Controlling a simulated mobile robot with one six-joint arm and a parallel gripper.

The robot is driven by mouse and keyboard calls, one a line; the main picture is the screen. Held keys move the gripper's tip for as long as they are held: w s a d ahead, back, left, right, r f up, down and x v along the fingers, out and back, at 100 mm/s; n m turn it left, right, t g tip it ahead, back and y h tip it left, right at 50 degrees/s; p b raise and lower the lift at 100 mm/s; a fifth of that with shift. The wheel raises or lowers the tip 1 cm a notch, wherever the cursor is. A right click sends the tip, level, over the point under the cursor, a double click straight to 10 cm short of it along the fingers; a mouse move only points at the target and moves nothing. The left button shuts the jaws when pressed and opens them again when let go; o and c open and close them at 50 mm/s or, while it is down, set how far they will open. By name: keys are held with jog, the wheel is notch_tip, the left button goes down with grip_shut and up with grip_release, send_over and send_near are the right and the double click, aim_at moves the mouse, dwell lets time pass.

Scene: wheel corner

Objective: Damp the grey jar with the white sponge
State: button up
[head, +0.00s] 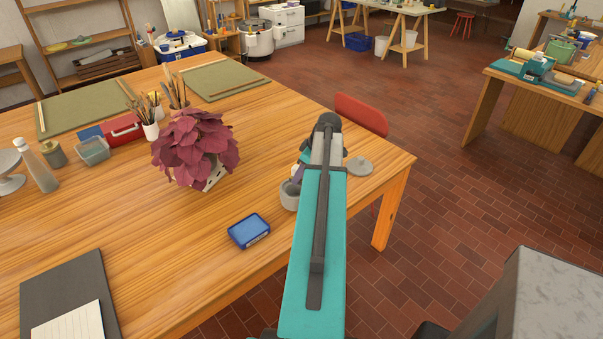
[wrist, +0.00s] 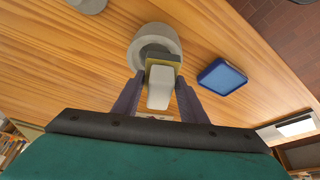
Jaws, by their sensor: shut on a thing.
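The grey jar (head: 289,196) stands open on the wooden table near its right edge, partly hidden behind my arm. In the wrist view the jar (wrist: 140,46) is straight ahead of my fingers. My gripper (wrist: 160,92) is shut on the white sponge (wrist: 159,94), which sits between its two dark fingers. A dull yellow part (wrist: 165,59) at the sponge's far end overlaps the near side of the jar's mouth; I cannot tell whether it touches. In the head view my arm hides the sponge and most of the gripper.
A blue box (head: 249,231) lies left of my arm, close to the jar. A round grey lid (head: 360,167) lies to the right. A purple-leaved plant (head: 194,146) stands to the left. A red chair (head: 361,115) is beyond the table edge. The table's front middle is clear.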

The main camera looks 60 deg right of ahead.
jog(key=shift+f+b, duration=1)
jog(key=shift+f, duration=1.35)
jog(key=shift+f+b, duration=0.45)
jog(key=shift+f, duration=0.2)
jog(key=shift+w+d+r, duration=0.1)
jog(key=shift+d+r, duration=0.05)
jog(key=shift+d, duration=1.1)
jog(key=shift+w+d, duration=0.1)
jog(key=shift+w+d, duration=0.75)
jog(key=shift+w, duration=0.1)
jog(key=shift+w, duration=0.15)
jog(key=shift+w+a+f+b, duration=0.1)
jog(key=shift+w+b, duration=0.1)
jog(key=shift+w, duration=0.35)
jog(key=shift+w+a+f+b, duration=0.1)
jog(key=shift+w+b, duration=0.1)
jog(key=shift+w, duration=0.35)
